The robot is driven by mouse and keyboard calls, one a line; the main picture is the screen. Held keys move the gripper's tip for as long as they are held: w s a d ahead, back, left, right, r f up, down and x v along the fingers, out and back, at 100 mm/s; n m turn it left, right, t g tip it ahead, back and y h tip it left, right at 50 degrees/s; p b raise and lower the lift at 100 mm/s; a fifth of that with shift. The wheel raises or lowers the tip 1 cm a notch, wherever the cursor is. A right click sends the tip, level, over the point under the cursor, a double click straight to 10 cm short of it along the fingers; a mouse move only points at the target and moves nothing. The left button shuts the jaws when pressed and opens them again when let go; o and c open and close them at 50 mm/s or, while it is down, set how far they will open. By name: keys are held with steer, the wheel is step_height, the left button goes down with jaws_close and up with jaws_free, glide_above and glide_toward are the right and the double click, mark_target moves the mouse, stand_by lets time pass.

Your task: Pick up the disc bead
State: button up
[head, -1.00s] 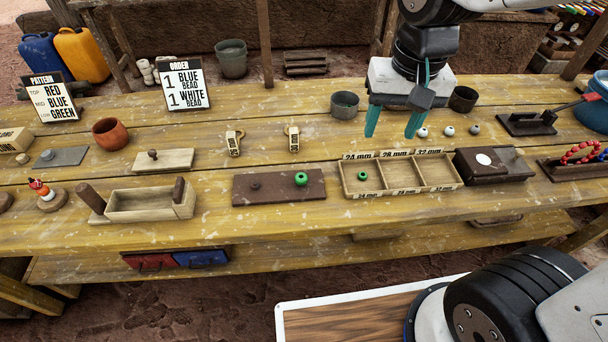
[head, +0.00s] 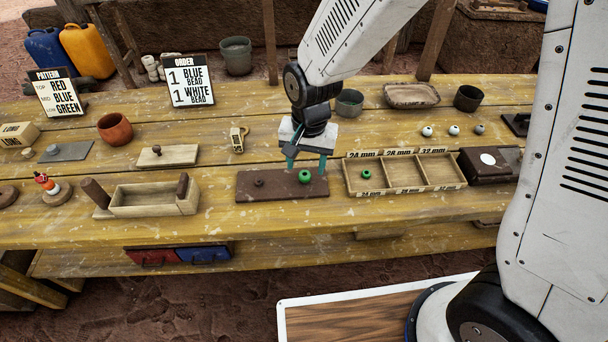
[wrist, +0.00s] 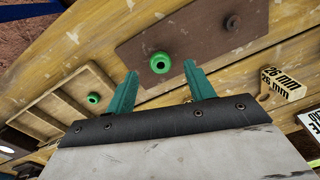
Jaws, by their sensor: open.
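A green bead (head: 305,177) with a dark hole lies on the right half of a dark brown board (head: 281,190). A small dark brown round piece (head: 259,183) is on the board's left half; whether it is a bead or a peg I cannot tell. A smaller green bead (head: 367,174) lies in the left compartment of the sizing tray (head: 404,186). I cannot tell for certain which one is the disc bead. My gripper (head: 306,169) is open and empty at the board's far side, by the green bead. In the wrist view the green bead (wrist: 160,62) shows between the fingertips, not gripped.
A tag marked 26 mm (wrist: 282,84) lies near my gripper. White and grey beads (head: 454,130) and cups (head: 349,102) stand behind the tray. A dark box (head: 488,165) is right of the tray, and a wooden box with posts (head: 150,200) is left of the board.

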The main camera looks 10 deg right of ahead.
mark_target(305, 176)
steer(key=shift+w+a+f, duration=0.1)
steer(key=shift+f, duration=1.35)
steer(key=c, duration=1)
steer(key=shift+c, duration=0.2)
steer(key=shift+r, duration=0.1)
